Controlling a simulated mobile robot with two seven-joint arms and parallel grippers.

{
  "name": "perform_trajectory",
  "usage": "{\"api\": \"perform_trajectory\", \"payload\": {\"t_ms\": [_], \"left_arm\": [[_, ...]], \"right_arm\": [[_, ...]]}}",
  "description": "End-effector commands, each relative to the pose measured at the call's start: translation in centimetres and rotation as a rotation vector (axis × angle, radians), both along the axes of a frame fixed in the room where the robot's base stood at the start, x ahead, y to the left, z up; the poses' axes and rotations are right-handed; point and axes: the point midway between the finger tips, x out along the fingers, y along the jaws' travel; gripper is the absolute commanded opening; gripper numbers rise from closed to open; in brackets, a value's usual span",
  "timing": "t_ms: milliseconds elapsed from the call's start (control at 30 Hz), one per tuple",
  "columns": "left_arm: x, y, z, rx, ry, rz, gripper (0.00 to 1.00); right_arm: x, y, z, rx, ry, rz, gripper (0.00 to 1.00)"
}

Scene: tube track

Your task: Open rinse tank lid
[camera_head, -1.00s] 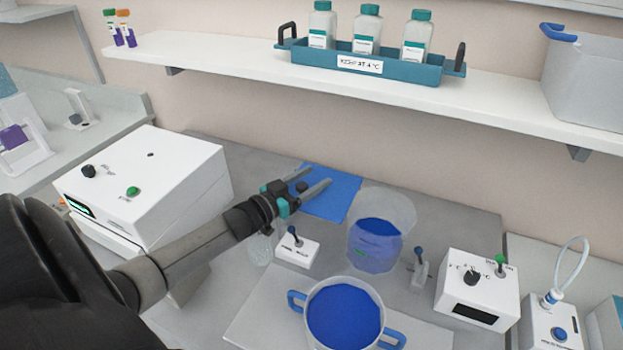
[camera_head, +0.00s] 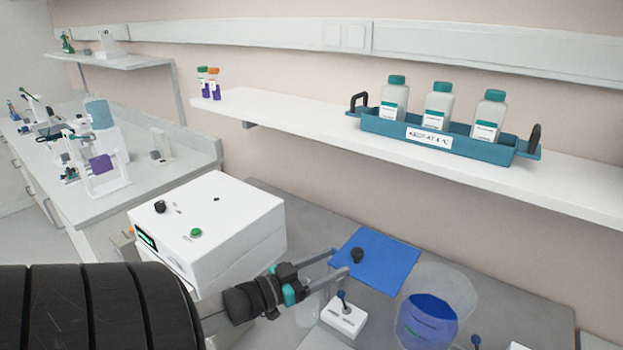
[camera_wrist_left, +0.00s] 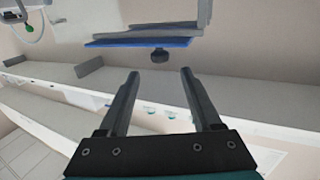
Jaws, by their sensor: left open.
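A flat blue lid (camera_head: 378,262) with a black round knob (camera_head: 357,255) lies behind the small white switch box. It also shows in the left wrist view (camera_wrist_left: 140,43), where its knob (camera_wrist_left: 159,55) stands ahead of the fingertips, centred between them. My left gripper (camera_head: 341,262) is open and empty, its tips just short of the knob and apart from it. Its two fingers (camera_wrist_left: 160,75) are spread in the left wrist view. A clear vessel under the lid is partly hidden by my gripper. My right gripper is not in view.
A white switch box (camera_head: 344,318) stands in front of the lid. A clear round vessel with blue contents (camera_head: 428,318) is to the right. A white machine (camera_head: 215,235) stands left. Above is a shelf (camera_head: 320,128) with a teal bottle rack (camera_head: 450,145).

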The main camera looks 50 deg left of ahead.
Motion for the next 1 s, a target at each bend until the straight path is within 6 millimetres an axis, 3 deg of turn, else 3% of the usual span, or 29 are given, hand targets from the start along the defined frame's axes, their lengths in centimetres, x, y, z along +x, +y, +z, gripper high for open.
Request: {"api": "perform_trajectory", "payload": {"t_ms": [100, 333, 1000], "left_arm": [[-1.8, 0.2, 0.0, -0.001, 0.003, 0.001, 0.66], [-3.8, 0.5, 0.0, 0.0, 0.0, 0.001, 0.66], [-4.1, 0.6, 0.0, 0.0, 0.0, 0.001, 0.66]], "right_arm": [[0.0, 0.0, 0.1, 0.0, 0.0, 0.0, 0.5], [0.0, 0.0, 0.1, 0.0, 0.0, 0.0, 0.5], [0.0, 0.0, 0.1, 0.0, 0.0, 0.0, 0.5]]}}
